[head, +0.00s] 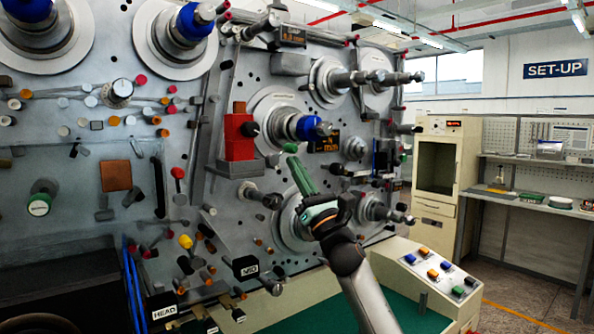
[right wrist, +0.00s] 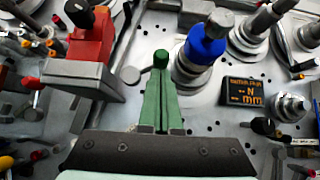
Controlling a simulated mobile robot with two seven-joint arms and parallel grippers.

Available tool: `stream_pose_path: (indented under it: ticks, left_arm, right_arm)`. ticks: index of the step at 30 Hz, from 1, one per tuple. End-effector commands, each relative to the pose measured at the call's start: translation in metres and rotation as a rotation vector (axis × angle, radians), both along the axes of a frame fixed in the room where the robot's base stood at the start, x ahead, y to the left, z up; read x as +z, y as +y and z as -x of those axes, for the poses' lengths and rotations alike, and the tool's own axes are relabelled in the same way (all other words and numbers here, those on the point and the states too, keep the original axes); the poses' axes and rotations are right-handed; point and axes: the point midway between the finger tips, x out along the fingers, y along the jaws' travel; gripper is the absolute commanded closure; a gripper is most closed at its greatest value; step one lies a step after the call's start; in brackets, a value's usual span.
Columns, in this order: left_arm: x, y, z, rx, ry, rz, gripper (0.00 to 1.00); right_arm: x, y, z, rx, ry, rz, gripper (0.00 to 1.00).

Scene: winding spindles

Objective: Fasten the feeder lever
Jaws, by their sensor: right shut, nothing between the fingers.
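A lever with a dark green knob (head: 290,148) stands on the grey machine panel, left of and below a blue-collared spindle (head: 312,127). In the right wrist view the green knob (right wrist: 160,58) shows just beyond my fingertips, and a grey round piece (right wrist: 130,75) lies to its left. No label marks it as the feeder lever. My right gripper (head: 294,161) has long green fingers, shut together and empty, pointing at the knob; its tips also show in the right wrist view (right wrist: 161,78). I cannot tell whether they touch the knob. My left gripper is not in view.
A red block (head: 239,137) on a grey ledge (head: 238,168) stands left of the knob. A small display (head: 324,142) is to its right. More spindles (head: 335,80) stick out at upper right. A sloped button console (head: 437,275) stands at lower right.

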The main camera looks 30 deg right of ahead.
Motion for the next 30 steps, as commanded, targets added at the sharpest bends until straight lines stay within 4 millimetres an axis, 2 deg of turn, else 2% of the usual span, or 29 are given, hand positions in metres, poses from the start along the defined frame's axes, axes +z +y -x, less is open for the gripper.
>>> stream_pose_path:
  ticks: [30]
  left_arm:
    - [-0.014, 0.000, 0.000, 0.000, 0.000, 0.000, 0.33]
  right_arm:
    - [0.007, -0.004, 0.000, -0.003, -0.016, 0.173, 1.00]
